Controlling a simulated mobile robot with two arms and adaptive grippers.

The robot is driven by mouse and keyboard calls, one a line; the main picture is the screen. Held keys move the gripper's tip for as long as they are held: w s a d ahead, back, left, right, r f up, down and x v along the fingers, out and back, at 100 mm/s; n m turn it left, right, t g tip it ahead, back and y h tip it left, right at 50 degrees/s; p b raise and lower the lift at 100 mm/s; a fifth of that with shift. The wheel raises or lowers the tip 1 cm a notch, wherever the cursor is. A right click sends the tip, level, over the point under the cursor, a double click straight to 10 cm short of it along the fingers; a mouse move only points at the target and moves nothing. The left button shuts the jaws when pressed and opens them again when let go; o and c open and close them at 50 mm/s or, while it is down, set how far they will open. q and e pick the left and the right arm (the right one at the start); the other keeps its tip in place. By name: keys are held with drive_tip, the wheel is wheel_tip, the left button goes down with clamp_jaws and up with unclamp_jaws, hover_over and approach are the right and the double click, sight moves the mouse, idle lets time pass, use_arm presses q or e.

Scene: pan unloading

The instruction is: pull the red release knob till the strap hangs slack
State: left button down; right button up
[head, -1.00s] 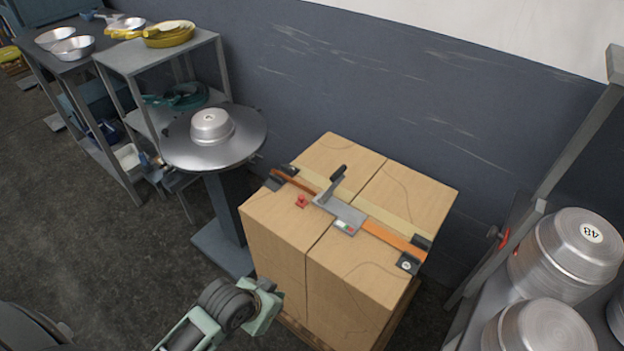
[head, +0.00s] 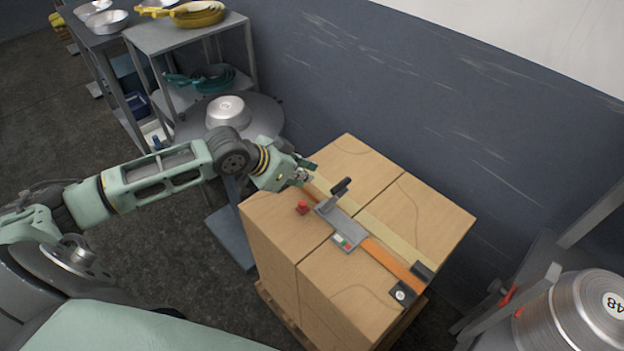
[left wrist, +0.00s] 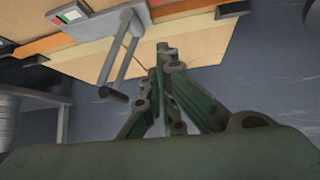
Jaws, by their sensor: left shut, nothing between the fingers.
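The red release knob (head: 302,208) sits on the top of the cartons, left of the grey buckle. The orange strap (head: 388,260) runs flat across the cartons through the buckle (head: 348,233), whose dark-tipped lever (head: 341,186) stands up. The strap also shows in the left wrist view (left wrist: 40,46), with the lever (left wrist: 113,95). My left gripper (head: 306,172) is shut and empty, above the far left part of the carton top, beyond the knob and apart from it. Its fingers (left wrist: 164,58) come together in the left wrist view. My right gripper is not in view.
The cartons (head: 275,235) stand on a pallet near the wall. A round table with a silver pan (head: 228,110) is behind my left arm. Shelves with yellow pans (head: 198,14) stand at the back left. A rack with a large pot (head: 575,312) is at the right.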

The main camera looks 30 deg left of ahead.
sight(303, 206)
use_arm(q)
drive_tip(key=x, duration=0.9)
drive_tip(key=shift+p, duration=0.3)
drive_tip(key=s, duration=0.1)
drive_tip(key=s+a+p, duration=0.1)
drive_tip(key=s, duration=0.1)
drive_tip(key=shift+s+a+f, duration=0.1)
drive_tip(key=shift+a+f, duration=0.25)
drive_tip(key=shift+s+a+f, duration=0.1)
drive_tip(key=shift+s+a, duration=0.05)
drive_tip(key=shift+s, duration=0.15)
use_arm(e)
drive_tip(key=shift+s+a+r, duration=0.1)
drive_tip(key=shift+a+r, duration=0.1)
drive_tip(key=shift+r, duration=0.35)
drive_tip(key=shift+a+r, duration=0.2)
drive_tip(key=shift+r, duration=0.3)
use_arm(q)
drive_tip(key=shift+w, duration=0.1)
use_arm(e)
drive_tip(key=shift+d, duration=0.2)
